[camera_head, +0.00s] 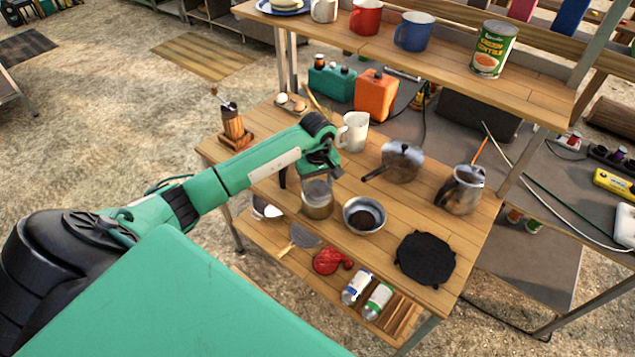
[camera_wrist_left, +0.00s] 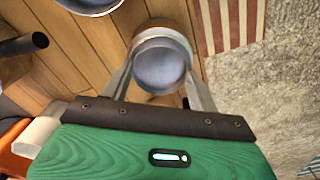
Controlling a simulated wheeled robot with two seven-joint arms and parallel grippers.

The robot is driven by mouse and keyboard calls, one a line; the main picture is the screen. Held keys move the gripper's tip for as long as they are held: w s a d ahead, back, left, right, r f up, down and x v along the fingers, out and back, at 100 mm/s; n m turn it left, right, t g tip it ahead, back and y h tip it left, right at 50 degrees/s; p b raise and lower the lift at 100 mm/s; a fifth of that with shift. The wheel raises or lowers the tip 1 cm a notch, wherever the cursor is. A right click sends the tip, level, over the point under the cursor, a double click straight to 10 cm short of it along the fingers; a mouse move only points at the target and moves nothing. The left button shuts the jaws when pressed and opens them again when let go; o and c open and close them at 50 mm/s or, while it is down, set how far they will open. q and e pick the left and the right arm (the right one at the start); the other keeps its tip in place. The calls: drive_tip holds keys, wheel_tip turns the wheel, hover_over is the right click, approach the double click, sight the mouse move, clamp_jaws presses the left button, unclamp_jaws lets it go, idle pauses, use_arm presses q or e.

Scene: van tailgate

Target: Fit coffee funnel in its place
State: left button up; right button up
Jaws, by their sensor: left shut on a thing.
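My left gripper (camera_head: 318,178) reaches down over the near side of the wooden middle shelf and is shut on a round silvery metal cup, the coffee funnel (camera_wrist_left: 162,62). The fingers grip it from both sides in the left wrist view, and I look into its open grey top. In the head view, a pale metal rim shows above a brownish metal cylinder (camera_head: 317,210) under the gripper. I cannot tell whether the funnel touches or sits in it. A metal bowl (camera_head: 363,215) with dark grounds stands just right. My right gripper is not in view.
A metal pot with a dark handle (camera_head: 402,160) and a metal jug (camera_head: 461,190) stand to the right. A white mug (camera_head: 355,131) is behind, a black trivet (camera_head: 424,258) at front right, and a wooden grinder (camera_head: 233,125) at left. The upper shelf (camera_head: 430,62) overhangs behind.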

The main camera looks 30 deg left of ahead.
use_arm(q)
drive_tip(key=o, duration=1)
drive_tip(key=shift+o, duration=0.2)
drive_tip(key=shift+r, duration=0.1)
wheel_tip(320, 180, up, 14)
drive_tip(key=b, duration=0.4)
drive_tip(key=shift+f, duration=0.2)
